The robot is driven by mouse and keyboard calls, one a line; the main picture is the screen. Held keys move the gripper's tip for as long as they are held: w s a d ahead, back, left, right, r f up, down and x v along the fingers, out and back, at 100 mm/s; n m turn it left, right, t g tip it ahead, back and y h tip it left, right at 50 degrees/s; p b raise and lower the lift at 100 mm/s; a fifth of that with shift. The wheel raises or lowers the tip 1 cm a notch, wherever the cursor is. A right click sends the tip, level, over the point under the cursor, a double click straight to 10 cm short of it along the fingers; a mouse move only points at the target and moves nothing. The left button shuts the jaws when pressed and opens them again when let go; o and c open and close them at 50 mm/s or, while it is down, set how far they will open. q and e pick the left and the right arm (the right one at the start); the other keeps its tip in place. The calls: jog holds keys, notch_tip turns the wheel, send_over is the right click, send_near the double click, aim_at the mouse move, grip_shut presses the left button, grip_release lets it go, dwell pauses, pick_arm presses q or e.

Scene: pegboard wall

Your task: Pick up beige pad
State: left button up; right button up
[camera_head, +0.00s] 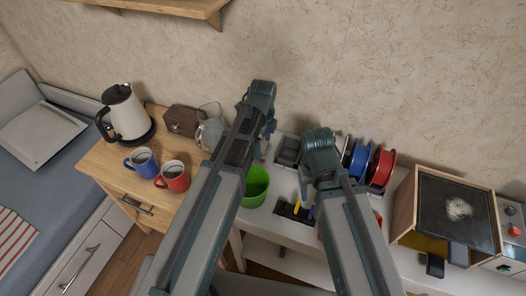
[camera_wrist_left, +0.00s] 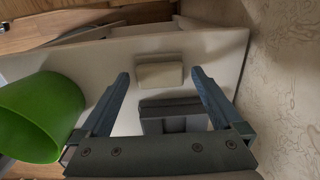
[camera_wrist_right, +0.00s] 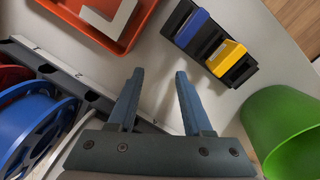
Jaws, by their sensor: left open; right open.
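A beige pad (camera_wrist_left: 160,75) lies on the white table in the left wrist view, beside a dark grey block (camera_wrist_left: 174,116). My left gripper (camera_wrist_left: 160,73) is open and empty, and its fingertips show on either side of the pad, apart from it. The height of the fingers over the table is hard to tell. In the head view the pad is hidden or too unclear to make out behind my left arm. My right gripper (camera_wrist_right: 155,74) is open and empty over the table, between the spools and a black holder (camera_wrist_right: 208,45) with blue and yellow pieces.
A green bin (camera_head: 254,187) stands left of the holder in the head view. Blue and red spools (camera_head: 381,167) stand at the back right. An orange tray (camera_wrist_right: 142,22) shows in the right wrist view. Mugs (camera_head: 173,176) and a kettle (camera_head: 126,112) are on the wooden cabinet.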

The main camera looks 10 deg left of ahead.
aim_at(263, 146)
pick_arm(q)
jog(key=c, duration=1.3)
jog(key=shift+r, duration=0.1)
notch_tip(263, 146, up, 10)
jog(key=p, duration=1)
pick_arm(e)
notch_tip(263, 146, up, 10)
pick_arm(q)
jog(key=o, duration=0.8)
jog(key=c, duration=0.6)
jog(key=shift+s, duration=0.1)
jog(key=shift+c, duration=0.2)
